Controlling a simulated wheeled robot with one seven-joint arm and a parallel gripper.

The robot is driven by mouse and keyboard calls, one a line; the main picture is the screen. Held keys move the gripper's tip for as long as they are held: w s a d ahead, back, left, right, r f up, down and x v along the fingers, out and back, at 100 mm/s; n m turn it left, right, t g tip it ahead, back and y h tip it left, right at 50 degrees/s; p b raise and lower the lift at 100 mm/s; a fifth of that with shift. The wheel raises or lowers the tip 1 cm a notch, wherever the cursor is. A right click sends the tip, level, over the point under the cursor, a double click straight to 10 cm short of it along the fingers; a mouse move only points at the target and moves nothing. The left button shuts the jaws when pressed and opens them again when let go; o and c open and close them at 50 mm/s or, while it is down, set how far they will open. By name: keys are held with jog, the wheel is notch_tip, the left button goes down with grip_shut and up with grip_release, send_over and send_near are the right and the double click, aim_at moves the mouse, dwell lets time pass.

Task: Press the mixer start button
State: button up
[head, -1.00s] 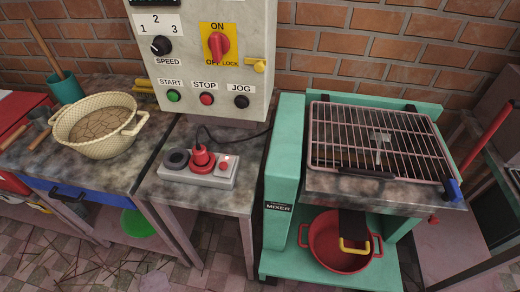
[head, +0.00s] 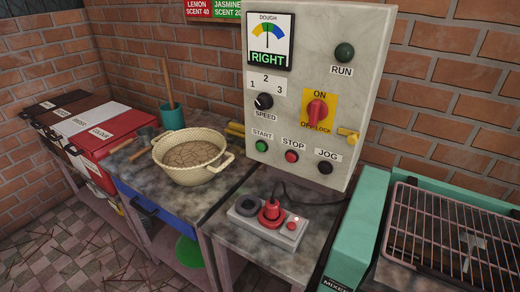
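The green START button (head: 261,146) is at the lower left of the grey control box (head: 368,60), under its START label. The red STOP button (head: 291,156) and the black JOG button (head: 325,168) are to its right. The red switch (head: 317,109) on a yellow plate points up to ON. The speed knob (head: 263,101) is at the left, and the dial (head: 269,40) above it reads RIGHT. The RUN lamp (head: 344,53) looks dark green. The teal mixer (head: 352,232) is at the lower right, partly cut off. My gripper is not in view.
A socket strip (head: 268,226) with a red plug sits on the bench below the box. A cream basin of dough (head: 192,158) stands left of it. A teal cup (head: 171,116) and several lidded bins (head: 105,129) are farther left. A wire rack (head: 459,236) lies on the mixer.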

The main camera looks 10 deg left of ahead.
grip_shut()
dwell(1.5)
